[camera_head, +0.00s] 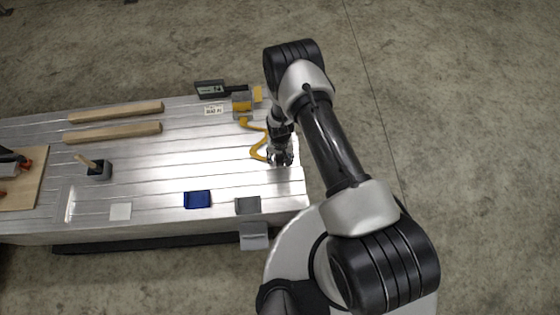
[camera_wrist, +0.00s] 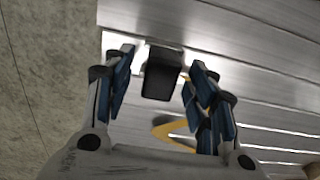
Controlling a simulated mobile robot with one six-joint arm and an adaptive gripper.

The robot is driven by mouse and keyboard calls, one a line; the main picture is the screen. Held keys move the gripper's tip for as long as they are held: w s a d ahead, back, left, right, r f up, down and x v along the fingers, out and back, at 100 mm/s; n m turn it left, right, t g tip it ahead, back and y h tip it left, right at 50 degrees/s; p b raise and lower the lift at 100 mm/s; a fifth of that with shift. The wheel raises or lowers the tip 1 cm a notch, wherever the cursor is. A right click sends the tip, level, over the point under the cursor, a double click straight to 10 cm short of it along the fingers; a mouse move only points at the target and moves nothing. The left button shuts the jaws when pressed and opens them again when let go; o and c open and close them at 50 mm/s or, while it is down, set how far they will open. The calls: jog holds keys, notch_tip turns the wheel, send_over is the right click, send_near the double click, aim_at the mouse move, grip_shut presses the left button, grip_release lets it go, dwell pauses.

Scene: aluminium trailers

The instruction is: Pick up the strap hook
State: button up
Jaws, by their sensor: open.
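A yellow strap (camera_head: 257,152) lies bent on the trailer bed, running from a grey and yellow ratchet (camera_head: 242,104) towards my gripper (camera_head: 280,158). In the wrist view, a dark blocky piece (camera_wrist: 162,78) sits between the fingertips of my gripper (camera_wrist: 161,62); it looks like the strap hook. The fingers are open, with a visible gap on either side of the piece. Part of the yellow strap (camera_wrist: 172,132) shows below it, partly hidden by the right finger. Where strap and dark piece join is hidden.
The aluminium trailer bed (camera_head: 200,160) ends just right of my gripper, with concrete floor beyond. A blue tray (camera_head: 198,199) and a grey block (camera_head: 248,205) are near the front edge. Two wooden bars (camera_head: 115,112) and a dark holder (camera_head: 99,171) are further left.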

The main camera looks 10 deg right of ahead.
jog(key=shift+f, duration=0.25)
grip_shut()
dwell(0.5)
